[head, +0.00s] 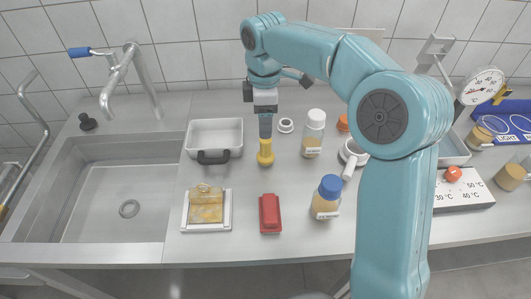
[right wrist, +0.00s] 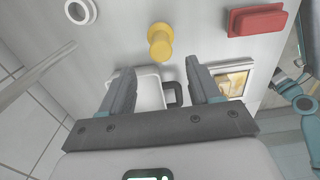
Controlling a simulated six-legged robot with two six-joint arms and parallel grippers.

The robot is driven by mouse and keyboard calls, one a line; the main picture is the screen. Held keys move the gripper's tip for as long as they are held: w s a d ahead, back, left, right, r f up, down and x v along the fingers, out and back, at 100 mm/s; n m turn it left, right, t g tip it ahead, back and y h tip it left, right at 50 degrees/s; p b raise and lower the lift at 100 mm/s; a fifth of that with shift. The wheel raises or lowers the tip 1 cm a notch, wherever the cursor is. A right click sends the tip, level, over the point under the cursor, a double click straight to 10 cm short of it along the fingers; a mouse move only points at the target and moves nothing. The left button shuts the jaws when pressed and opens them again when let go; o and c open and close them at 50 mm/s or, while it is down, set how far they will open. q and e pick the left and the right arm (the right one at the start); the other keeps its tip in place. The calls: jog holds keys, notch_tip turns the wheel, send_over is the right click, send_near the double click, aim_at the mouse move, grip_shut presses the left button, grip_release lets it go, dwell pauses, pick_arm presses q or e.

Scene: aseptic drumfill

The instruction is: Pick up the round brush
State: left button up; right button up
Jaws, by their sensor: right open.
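The round brush (head: 265,152) appears to be the yellow piece with a round end and a narrower stem on the worktop, just right of the white tray. It also shows in the right wrist view (right wrist: 160,42), beyond the fingertips. My right gripper (head: 265,132) points down just behind the yellow piece in the head view. In the right wrist view its two fingers (right wrist: 160,78) stand wide apart with nothing between them, and the yellow piece lies apart from them. My left gripper is in neither view.
A white tray (head: 215,122) with a dark handle is to the left. Bottles with white (head: 314,134) and blue caps (head: 327,197) stand right. A sink (head: 105,205) is far left.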

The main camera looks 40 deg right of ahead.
aim_at(265, 144)
notch_tip(265, 144, down, 4)
jog(key=shift+s+a, duration=0.1)
jog(key=shift+s, duration=0.05)
notch_tip(265, 144, down, 5)
jog(key=shift+r, duration=0.15)
jog(key=shift+c, duration=0.3)
jog(key=c, duration=1.1)
